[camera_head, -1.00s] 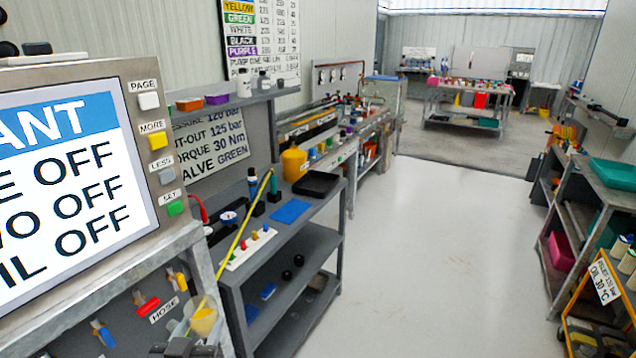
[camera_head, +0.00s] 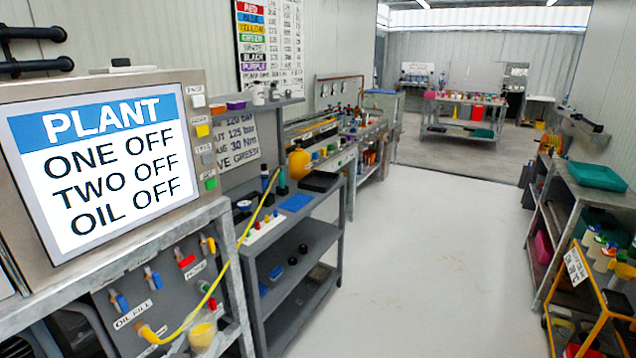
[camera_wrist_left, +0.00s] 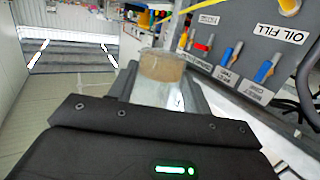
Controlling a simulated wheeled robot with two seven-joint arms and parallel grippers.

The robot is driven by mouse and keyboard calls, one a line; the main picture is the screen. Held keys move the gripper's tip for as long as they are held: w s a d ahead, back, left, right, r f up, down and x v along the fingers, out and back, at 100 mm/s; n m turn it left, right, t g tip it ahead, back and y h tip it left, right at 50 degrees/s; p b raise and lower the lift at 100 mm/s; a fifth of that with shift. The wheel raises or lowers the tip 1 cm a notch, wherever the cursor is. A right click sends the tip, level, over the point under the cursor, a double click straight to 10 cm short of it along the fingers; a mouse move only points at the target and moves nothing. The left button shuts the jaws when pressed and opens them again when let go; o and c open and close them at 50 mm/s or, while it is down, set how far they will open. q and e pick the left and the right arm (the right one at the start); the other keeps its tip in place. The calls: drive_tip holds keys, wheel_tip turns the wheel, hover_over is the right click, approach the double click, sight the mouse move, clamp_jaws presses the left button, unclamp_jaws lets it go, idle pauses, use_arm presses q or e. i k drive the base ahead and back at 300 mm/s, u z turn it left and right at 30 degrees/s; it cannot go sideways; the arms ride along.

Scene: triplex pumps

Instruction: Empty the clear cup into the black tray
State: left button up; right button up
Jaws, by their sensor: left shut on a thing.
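The clear cup (camera_head: 202,336) shows low in the head view, with yellow-orange contents. In the left wrist view the cup (camera_wrist_left: 162,68) stands between the fingers of my left gripper (camera_wrist_left: 160,88), which is shut on it. The cup looks about upright, in front of the panel under the screen. The black tray (camera_head: 320,181) lies on the grey bench top at the middle of the head view, well away from the cup. The inside of the tray looks dark and its contents cannot be made out. My right gripper is not in view.
A yellow hose (camera_head: 222,285) hangs from the bench to the oil fill panel (camera_head: 165,290), close by the cup. A blue mat (camera_head: 296,202) and a yellow bottle (camera_head: 299,162) are near the tray. The white floor (camera_head: 430,270) to the right is clear.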

sight(317, 181)
drive_tip(key=z, duration=0.35)
drive_tip(key=i, duration=0.55)
drive_tip(key=z, duration=0.85)
drive_tip(key=i, duration=2.45)
drive_tip(key=u, duration=1.35)
drive_tip(key=i, duration=0.9)
drive_tip(key=u, duration=0.75)
